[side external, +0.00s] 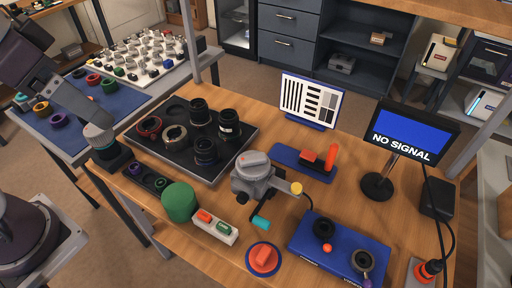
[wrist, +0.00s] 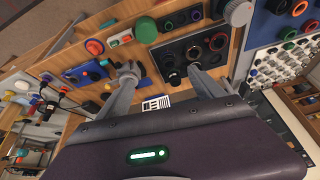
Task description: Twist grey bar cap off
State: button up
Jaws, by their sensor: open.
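A grey housing (side external: 256,182) stands on the wooden table in the side view, with a round grey cap (side external: 253,159) on top that carries a raised bar. The cap is seated on the housing. My gripper (wrist: 161,72) is open and empty in the wrist view, its two grey fingers spread wide. In the side view my arm is at the upper left, well apart from the cap. In the wrist view the housing seems to lie by the left fingertip, but I cannot make out the cap clearly.
A black tray (side external: 178,163) with several lenses is left of the housing. A green dome (side external: 180,201), a switch block (side external: 215,228), a red-orange knob (side external: 264,257) and a blue box (side external: 336,250) are nearby. A monitor (side external: 408,133) stands at the right.

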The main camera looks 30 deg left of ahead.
jog(key=shift+o, duration=1.3)
jog(key=w+d+f+m+g, duration=0.1)
jog(key=w+d+m+g, duration=0.1)
jog(key=w+d, duration=0.3)
jog(key=w+m, duration=0.1)
jog(key=w, duration=0.3)
jog(key=shift+w, duration=0.35)
jog(key=m+g, duration=0.3)
jog(key=m, duration=0.2)
send_over(256, 156)
notch_tip(256, 156, down, 14)
jog(key=shift+r, duration=0.15)
notch_tip(256, 156, down, 7)
jog(key=shift+f, duration=0.1)
jog(key=shift+c, duration=0.2)
jog(key=c, duration=1.3)
jog(key=n, duration=0.2)
jog(key=shift+n, duration=0.4)
jog(key=shift+c, duration=0.3)
